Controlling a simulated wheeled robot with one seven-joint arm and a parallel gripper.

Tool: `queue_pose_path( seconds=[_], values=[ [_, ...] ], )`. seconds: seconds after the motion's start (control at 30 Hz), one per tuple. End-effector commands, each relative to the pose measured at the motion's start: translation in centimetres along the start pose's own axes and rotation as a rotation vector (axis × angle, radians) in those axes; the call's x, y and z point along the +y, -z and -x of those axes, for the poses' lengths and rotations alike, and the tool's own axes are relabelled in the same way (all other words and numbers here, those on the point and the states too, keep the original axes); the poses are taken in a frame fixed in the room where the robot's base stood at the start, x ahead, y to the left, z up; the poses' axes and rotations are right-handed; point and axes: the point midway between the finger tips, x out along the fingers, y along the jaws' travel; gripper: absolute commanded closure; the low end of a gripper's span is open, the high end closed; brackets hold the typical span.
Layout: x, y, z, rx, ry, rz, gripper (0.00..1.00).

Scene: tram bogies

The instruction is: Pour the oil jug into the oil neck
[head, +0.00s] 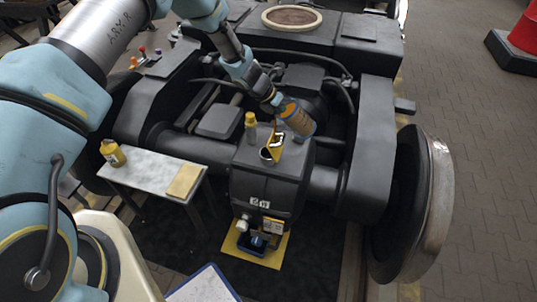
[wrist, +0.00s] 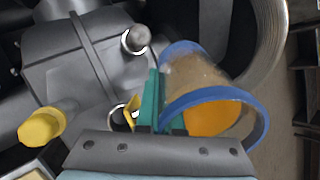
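The oil jug (head: 298,119) has a clear-brown and orange body with blue trim. It is tilted in the air above the dark axle housing. My gripper (head: 275,98) holds it from the upper left. In the wrist view the teal fingers are shut at the side of the jug (wrist: 200,82), and orange shows inside its blue ring. The oil neck (head: 266,154) is a round opening with a pale rim on top of the housing, beside a raised yellow flap (head: 276,143). The jug is above and right of the neck, apart from it. No stream of oil shows.
A yellow-topped fitting (head: 250,120) stands on the housing behind the neck. A small table (head: 155,170) at left bears a yellow can (head: 112,153) and a tan pad. A large wheel (head: 437,205) is at right. A blue tray lies on a yellow mat (head: 272,257) below.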

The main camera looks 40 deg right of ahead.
Motion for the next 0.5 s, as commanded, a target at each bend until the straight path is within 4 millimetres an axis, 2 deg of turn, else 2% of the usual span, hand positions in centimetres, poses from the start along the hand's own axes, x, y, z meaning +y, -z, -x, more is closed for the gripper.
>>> queue_pose_path(
  seconds=[0.5],
  values=[
    [0.09,0.11,-0.02,-0.047,0.036,0.001,1.00]
  ],
)
